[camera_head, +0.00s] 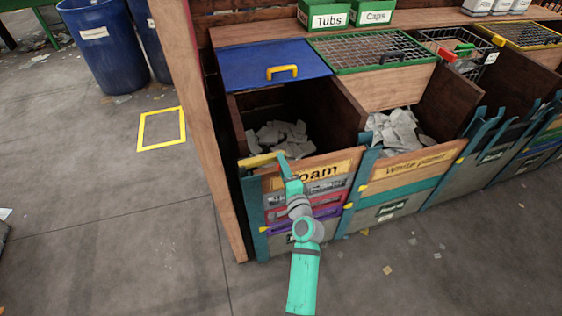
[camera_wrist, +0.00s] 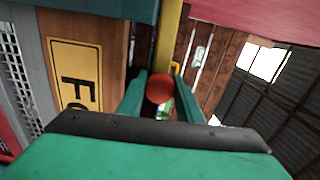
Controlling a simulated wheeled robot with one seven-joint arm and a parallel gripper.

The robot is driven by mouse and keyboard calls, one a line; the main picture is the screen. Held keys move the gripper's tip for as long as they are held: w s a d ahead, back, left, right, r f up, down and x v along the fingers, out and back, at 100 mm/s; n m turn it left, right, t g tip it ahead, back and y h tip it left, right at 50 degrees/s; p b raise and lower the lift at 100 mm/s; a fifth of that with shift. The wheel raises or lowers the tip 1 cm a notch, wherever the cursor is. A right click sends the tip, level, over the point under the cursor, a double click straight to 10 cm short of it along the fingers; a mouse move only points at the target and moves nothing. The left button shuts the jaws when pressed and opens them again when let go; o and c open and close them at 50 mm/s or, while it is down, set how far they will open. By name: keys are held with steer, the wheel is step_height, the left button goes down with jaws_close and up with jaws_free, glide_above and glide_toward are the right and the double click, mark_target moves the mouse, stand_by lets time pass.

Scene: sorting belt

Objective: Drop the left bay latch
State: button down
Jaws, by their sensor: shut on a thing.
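The left bay is the Foam bay, with a yellow sign (camera_head: 318,171) on its wooden front board. Its latch (camera_head: 260,160) is a yellow bar lying nearly level across the top left of that front. In the wrist view the latch bar (camera_wrist: 168,35) leads to a round red knob (camera_wrist: 160,88). My gripper (camera_head: 284,162) is at the right end of the bar. In the wrist view its teal fingers (camera_wrist: 160,96) stand on both sides of the knob, shut on it. The knob is mostly hidden in the head view.
A blue lid (camera_head: 275,65) with a yellow handle lies behind the open Foam bay, which holds grey scraps (camera_head: 278,137). The white paper bay (camera_head: 408,170) stands to the right. A wooden post (camera_head: 192,110) rises close on the left. The floor in front is mostly clear.

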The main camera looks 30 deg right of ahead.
steer(key=shift+a+f+m, duration=0.15)
steer(key=shift+f+m, duration=0.25)
steer(key=shift+f, duration=0.15)
steer(key=c, duration=1.3)
jaws_free()
steer(key=shift+o, duration=0.2)
steer(key=v, duration=1)
steer(key=shift+s, duration=0.4)
